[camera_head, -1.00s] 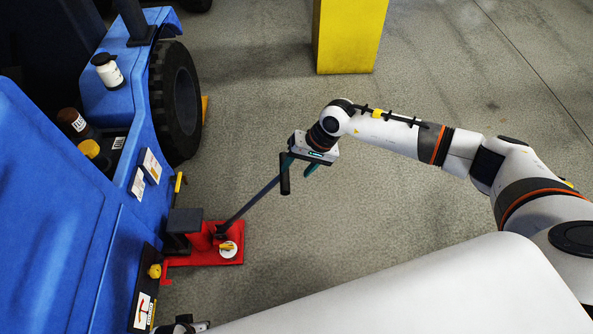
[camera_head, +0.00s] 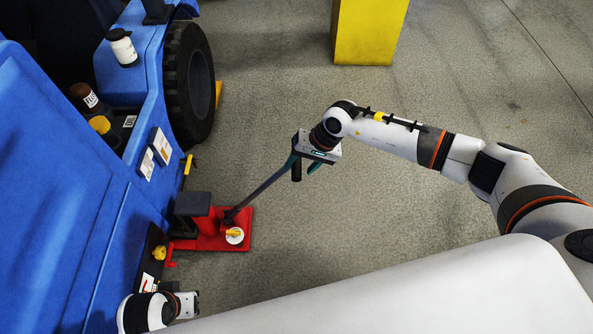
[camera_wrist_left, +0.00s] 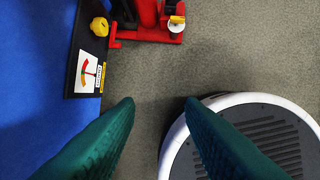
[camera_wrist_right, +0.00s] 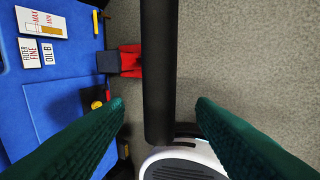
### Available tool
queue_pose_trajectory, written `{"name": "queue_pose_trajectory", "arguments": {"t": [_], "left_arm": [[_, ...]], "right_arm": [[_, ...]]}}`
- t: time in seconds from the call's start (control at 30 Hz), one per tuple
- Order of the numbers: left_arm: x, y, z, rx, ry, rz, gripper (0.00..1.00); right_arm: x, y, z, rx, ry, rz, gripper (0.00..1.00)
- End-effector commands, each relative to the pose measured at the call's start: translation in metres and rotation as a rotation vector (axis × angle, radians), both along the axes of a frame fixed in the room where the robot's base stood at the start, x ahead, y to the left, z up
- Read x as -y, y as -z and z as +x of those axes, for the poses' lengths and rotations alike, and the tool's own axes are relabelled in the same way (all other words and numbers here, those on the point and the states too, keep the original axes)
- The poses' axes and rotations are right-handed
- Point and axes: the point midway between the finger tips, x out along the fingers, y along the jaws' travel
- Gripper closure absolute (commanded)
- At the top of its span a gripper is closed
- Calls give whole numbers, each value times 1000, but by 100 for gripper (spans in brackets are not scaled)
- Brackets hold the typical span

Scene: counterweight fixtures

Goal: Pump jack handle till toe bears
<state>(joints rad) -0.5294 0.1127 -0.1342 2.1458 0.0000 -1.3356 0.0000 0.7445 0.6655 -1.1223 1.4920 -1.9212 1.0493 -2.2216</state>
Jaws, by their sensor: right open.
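The red jack (camera_head: 222,241) sits on the floor beside the blue vehicle (camera_head: 75,190), with a dark block (camera_head: 192,204) on it at the vehicle's side. I cannot tell whether the toe touches the vehicle. A dark handle (camera_head: 262,190) slopes up from the jack to my right gripper (camera_head: 304,165). In the right wrist view the handle's black grip (camera_wrist_right: 158,75) lies between my right fingers, which are apart with gaps on both sides.
A white dial with a yellow knob (camera_head: 234,234) sits on the jack base. A dark panel with a label (camera_wrist_left: 90,60) is on the vehicle's side. A black tyre (camera_head: 188,85) and a yellow block (camera_head: 368,30) stand farther back. The floor right of the jack is clear.

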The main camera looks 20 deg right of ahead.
Motion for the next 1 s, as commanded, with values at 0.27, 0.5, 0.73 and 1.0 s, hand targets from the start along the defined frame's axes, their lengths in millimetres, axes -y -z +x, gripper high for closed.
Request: {"name": "queue_pose_trajectory", "arguments": {"t": [0.27,0.5,0.73,1.0], "left_arm": [[-1,-32,-4,20,-2,-1,65],[-3,-51,-11,32,-5,-1,65],[-3,-58,-17,39,-5,-1,65],[-4,-61,-17,40,-6,-1,65]], "right_arm": [[-4,9,1,1,-1,1,49],[-8,22,3,1,-1,1,49],[-14,31,4,0,0,1,49],[-14,30,4,0,0,1,49]]}}
